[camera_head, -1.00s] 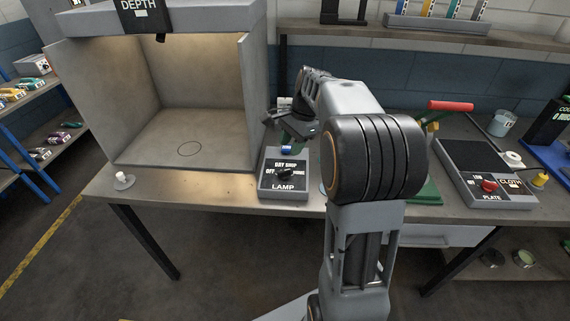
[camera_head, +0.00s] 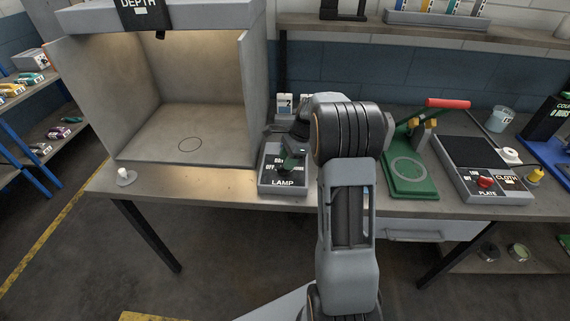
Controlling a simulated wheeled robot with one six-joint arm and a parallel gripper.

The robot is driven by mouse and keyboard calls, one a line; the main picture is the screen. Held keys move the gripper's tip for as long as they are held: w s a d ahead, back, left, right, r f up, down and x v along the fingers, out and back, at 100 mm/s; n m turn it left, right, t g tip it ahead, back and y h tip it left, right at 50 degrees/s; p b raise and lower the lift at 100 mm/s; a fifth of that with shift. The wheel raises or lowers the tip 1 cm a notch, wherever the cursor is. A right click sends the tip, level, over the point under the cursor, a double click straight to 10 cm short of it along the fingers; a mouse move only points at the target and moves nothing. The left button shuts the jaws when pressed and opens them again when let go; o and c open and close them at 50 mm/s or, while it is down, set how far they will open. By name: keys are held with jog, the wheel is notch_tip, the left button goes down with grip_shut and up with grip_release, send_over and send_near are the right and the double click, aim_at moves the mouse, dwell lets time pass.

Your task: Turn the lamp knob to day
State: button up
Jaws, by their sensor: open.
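The lamp box (camera_head: 282,186) is a small grey unit with a dark top panel. It sits on the table in front of the booth's right wall, with LAMP written on its front edge. My gripper (camera_head: 290,163) is over the box's panel, pointing down at the knob area, with its jaws open. The knob and most of the position words are hidden behind the gripper, so I cannot tell where the knob points or whether the fingers touch it.
The lit viewing booth (camera_head: 190,120) stands left of the box. A green press (camera_head: 408,175) with a red handle and a plate unit (camera_head: 482,170) with a red knob are at right. A small white knob (camera_head: 124,177) stands at the table's left front.

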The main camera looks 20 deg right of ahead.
jog(key=shift+x, duration=1.35)
jog(key=shift+c, duration=0.2)
grip_shut()
